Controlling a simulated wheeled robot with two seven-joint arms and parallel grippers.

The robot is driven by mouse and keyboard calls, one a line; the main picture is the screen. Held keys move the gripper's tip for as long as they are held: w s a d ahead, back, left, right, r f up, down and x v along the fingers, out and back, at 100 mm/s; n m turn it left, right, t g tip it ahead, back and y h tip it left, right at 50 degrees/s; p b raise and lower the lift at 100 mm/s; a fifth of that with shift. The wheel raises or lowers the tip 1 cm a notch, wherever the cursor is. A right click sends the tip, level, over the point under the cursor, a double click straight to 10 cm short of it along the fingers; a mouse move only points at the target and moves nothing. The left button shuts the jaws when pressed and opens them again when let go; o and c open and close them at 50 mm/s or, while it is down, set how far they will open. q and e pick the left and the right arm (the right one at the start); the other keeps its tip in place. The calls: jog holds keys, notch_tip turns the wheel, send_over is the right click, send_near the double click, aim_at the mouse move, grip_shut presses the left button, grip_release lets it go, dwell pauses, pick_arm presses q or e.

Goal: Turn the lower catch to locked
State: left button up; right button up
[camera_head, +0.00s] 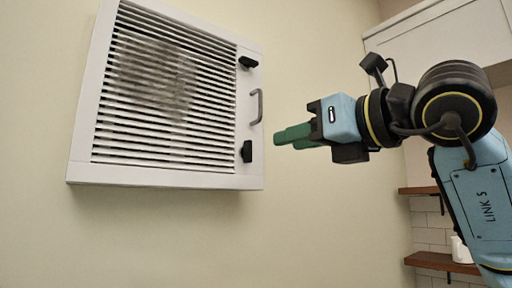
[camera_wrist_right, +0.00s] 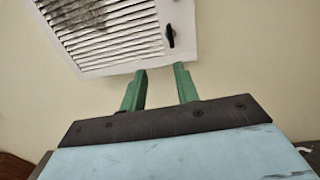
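The lower catch (camera_head: 246,152) is a small black piece near the lower right corner of a white louvred vent cover (camera_head: 150,178) on the wall. It stands upright, long side near vertical, and also shows in the right wrist view (camera_wrist_right: 170,36). A like upper catch (camera_head: 248,62) lies nearly level, above a grey handle (camera_head: 257,106). My right gripper (camera_head: 280,137) has green fingers and is a little to the right of the lower catch, apart from it. In the right wrist view its fingers (camera_wrist_right: 160,85) are apart with nothing between them. My left gripper is not in view.
Bare cream wall surrounds the vent cover. At the right are a white cabinet (camera_head: 440,45) and wooden shelves (camera_head: 440,262) with a white jug (camera_head: 460,250). A grey dirty patch (camera_head: 155,75) covers part of the louvres.

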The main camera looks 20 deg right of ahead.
jog(key=d+r, duration=0.1)
jog(key=h+p, duration=0.1)
jog(key=p, duration=0.3)
send_near(251, 149)
jog(key=shift+m+t, duration=0.4)
jog(key=x, duration=0.7)
jog(key=shift+w+a+f, duration=0.1)
jog(key=shift+a+f, duration=0.1)
jog(key=shift+w+a+f+p, duration=0.1)
jog(key=shift+w+a+p, duration=0.15)
jog(key=shift+w, duration=0.3)
grip_shut()
